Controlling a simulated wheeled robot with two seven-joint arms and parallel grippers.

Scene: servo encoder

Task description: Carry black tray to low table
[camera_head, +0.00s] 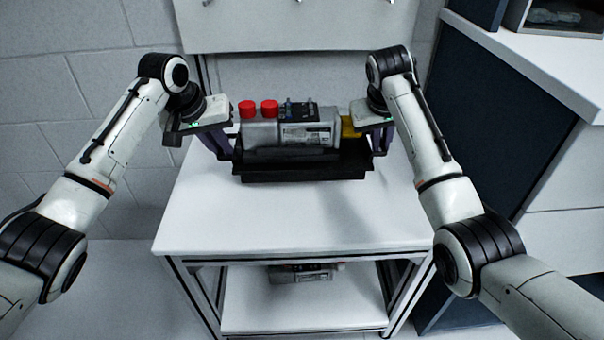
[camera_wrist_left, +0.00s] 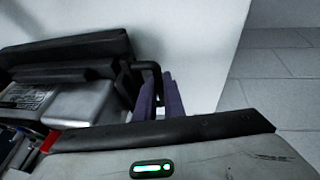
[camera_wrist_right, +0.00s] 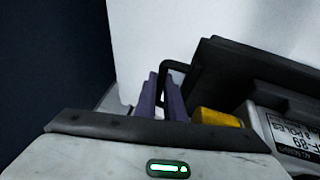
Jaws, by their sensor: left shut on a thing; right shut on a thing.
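The black tray (camera_head: 300,172) is over the white low table (camera_head: 290,225), towards its back edge, and looks level. I cannot tell whether its base touches the tabletop. It holds a grey servo motor (camera_head: 290,132) with two red caps on the left and a yellow end on the right. My left gripper (camera_head: 222,147) is shut on the tray's left handle; the purple fingers also show in the left wrist view (camera_wrist_left: 160,95). My right gripper (camera_head: 379,142) is shut on the right handle, seen also in the right wrist view (camera_wrist_right: 163,95). The fingers partly hide both handles.
Another unit (camera_head: 302,272) lies on the table's lower shelf (camera_head: 300,312). A dark blue cabinet with a white counter (camera_head: 530,55) stands close on the right. A pale panel (camera_head: 300,25) is behind the table. The tabletop's front is clear.

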